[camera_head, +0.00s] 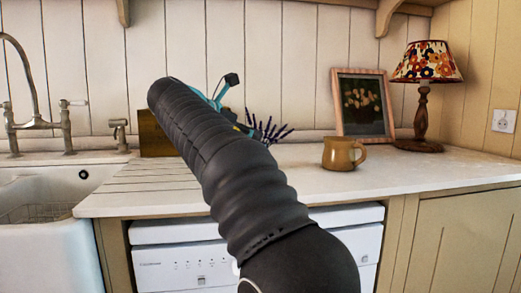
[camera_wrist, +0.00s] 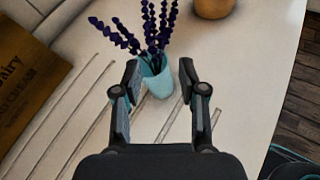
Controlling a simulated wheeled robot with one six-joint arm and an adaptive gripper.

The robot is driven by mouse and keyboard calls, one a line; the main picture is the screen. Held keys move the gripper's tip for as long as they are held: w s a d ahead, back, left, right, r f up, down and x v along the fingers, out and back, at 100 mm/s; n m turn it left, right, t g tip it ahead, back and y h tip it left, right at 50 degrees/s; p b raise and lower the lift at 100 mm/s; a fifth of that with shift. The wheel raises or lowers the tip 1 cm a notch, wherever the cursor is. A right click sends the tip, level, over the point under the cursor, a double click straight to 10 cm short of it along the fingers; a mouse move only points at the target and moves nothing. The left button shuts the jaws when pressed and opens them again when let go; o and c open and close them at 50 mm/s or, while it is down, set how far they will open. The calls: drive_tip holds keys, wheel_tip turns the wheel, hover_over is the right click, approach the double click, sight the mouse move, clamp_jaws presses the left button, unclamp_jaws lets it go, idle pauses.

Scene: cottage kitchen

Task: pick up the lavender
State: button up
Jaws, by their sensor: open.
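The lavender (camera_wrist: 150,25), several dark purple sprigs, stands in a small light blue vase (camera_wrist: 158,88) in the wrist view. My gripper (camera_wrist: 160,74) is open, with one finger on each side of the vase in the picture. Nothing is held, and I cannot tell whether a finger touches the vase. In the head view, only the lavender tips (camera_head: 268,130) show to the right of my arm. My arm hides the vase and most of my gripper there.
A brown mug (camera_head: 343,153) stands to the right of the lavender. Behind it are a framed picture (camera_head: 362,104) and a lamp (camera_head: 424,90). A wooden crate (camera_head: 154,134) stands left, near the sink (camera_head: 45,215). The counter's front right (camera_head: 420,172) is clear.

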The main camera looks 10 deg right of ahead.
sight(265, 138)
drive_tip(key=shift+w+b+x, duration=0.2)
drive_tip(key=shift+b+x, duration=0.35)
drive_tip(key=shift+x, duration=3.25)
drive_tip(key=shift+r, duration=0.2)
drive_tip(key=shift+a, duration=0.1)
drive_tip(key=shift+c, duration=0.2)
clamp_jaws()
